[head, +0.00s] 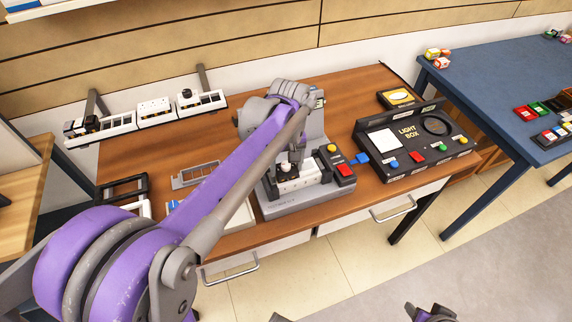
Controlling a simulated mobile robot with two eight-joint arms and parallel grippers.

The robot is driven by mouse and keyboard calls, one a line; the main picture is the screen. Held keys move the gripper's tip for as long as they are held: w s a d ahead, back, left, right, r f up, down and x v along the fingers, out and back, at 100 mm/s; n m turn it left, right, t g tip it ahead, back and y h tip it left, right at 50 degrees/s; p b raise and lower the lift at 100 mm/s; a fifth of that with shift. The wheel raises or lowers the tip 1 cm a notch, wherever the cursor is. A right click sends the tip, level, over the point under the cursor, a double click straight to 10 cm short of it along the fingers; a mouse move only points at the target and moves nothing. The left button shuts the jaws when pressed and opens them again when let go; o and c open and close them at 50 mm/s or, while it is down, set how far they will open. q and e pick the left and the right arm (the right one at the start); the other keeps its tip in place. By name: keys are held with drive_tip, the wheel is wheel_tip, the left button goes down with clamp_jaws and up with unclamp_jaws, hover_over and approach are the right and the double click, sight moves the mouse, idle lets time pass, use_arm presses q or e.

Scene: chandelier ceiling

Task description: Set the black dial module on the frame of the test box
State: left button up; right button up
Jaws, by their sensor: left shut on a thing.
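The test box (300,206) is a grey base on the wooden desk, with white modules (300,177) in a dark frame (331,177) on top. A pale round dial (284,168) shows on them. My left gripper (296,160) points down over the frame, partly hidden by my purple arm. It is shut on what appears to be the black dial module, which is mostly hidden. I cannot tell whether that module touches the frame. Dark tips of my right gripper (428,313) show at the bottom edge, apart from everything.
A rail (112,127) with white modules, one with a black dial (186,94), stands at the back left. A LIGHT BOX panel (408,146) is right of the test box. Red and yellow buttons (345,170) adjoin the box. Black and grey frames (126,188) lie left.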

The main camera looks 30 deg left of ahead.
use_arm(q)
drive_tip(key=shift+s+f, duration=0.1)
drive_tip(key=shift+f, duration=0.15)
drive_tip(key=o, duration=1.3)
drive_tip(key=shift+d, duration=0.1)
drive_tip(key=shift+w+r+p, duration=0.25)
drive_tip(key=shift+r+p, duration=0.6)
drive_tip(key=shift+r, duration=0.3)
drive_tip(key=shift+s+r+p, duration=0.1)
drive_tip(key=shift+r+p, duration=0.5)
drive_tip(key=shift+r, duration=0.35)
drive_tip(key=shift+r+p, duration=0.6)
drive_tip(key=shift+r, duration=0.4)
